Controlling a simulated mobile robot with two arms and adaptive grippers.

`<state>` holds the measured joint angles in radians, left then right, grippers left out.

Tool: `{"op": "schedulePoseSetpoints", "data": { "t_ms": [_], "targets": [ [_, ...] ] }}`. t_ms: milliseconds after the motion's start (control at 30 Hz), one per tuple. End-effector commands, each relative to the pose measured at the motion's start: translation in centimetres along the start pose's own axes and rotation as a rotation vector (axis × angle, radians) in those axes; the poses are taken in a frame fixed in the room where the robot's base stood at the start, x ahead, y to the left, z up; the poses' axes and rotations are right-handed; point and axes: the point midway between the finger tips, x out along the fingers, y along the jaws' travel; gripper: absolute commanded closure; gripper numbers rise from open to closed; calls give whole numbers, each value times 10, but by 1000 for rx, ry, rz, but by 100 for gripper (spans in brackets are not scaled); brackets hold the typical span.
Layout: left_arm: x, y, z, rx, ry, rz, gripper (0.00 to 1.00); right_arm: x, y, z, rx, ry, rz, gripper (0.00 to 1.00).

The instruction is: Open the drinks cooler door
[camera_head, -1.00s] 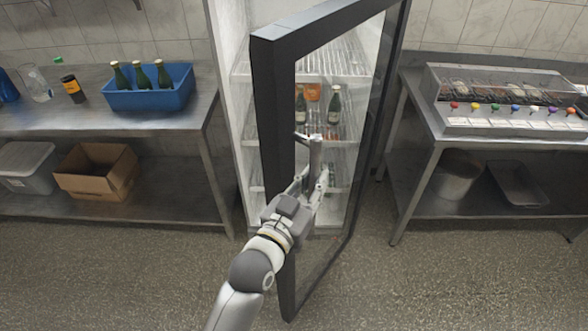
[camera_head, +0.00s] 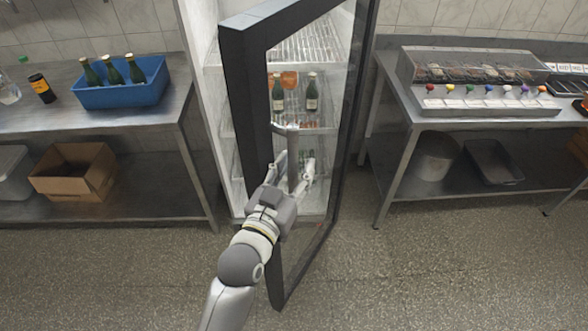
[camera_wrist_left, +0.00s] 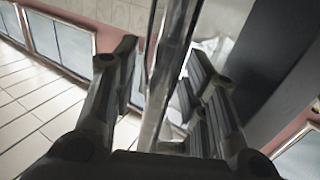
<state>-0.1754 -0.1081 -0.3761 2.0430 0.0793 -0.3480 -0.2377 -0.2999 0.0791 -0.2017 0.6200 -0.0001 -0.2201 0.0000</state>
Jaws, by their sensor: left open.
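The drinks cooler door (camera_head: 246,110), a dark frame around a glass pane, stands swung out from the white cooler cabinet (camera_head: 199,60). Its vertical grey handle (camera_head: 293,150) is on the door face towards me. My left gripper (camera_head: 296,168) is at the handle with its fingers spread, one on each side of the bar. In the left wrist view the handle (camera_wrist_left: 168,70) runs between the open fingers, with gaps showing beside it. Whether a finger touches it, I cannot tell. My right gripper is not in view.
Bottles (camera_head: 311,92) stand on the cooler shelves. A steel table (camera_head: 60,118) with a blue bin (camera_head: 120,97) of bottles is at the left. Another steel table (camera_head: 405,100) with a topping case (camera_head: 470,68) is at the right. The floor in front is clear.

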Motion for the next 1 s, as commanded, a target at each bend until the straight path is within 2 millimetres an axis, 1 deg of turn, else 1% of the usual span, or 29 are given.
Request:
{"op": "schedulePoseSetpoints", "data": {
  "t_ms": [100,167,267,367,600,700,833,1000],
  "targets": [
    [-1,0,1,0,-2,0,59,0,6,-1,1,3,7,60],
    [-3,0,2,1,-3,0,59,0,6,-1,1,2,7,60],
    [-14,0,2,2,-5,0,59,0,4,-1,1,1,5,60],
    [-31,0,2,2,-5,1,59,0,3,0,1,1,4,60],
    [-80,0,2,1,-5,1,59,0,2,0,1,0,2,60],
    [-96,1,2,0,-5,2,59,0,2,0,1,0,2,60],
    [-111,0,2,0,-4,1,59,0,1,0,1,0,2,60],
    [-119,0,0,1,-1,1,59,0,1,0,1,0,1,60]
  ]
}}
